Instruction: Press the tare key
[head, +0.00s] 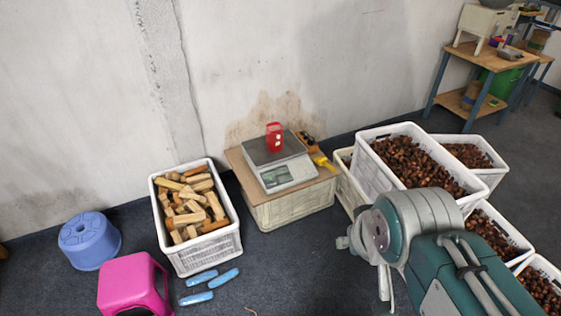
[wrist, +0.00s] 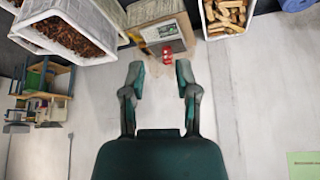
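A grey bench scale (head: 278,160) stands on a board laid over a white crate (head: 290,208) by the wall. Its front panel (head: 288,176) has a greenish display; single keys, including the tare key, are too small to tell. A red object with white marks (head: 274,137) stands on the scale's pan. In the wrist view the scale (wrist: 160,32) appears inverted near the top, with the red object (wrist: 167,54) below it. My gripper (wrist: 159,68) is open and empty, its two fingers apart. It points toward the scale area and appears well short of it.
White crates of chestnuts (head: 415,160) stand right of the scale, close to my arm. A crate of wood blocks (head: 195,205) stands left. A yellow-handled tool (head: 322,161) lies beside the scale. A pink stool (head: 134,284) and blue stool (head: 89,240) are on the floor.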

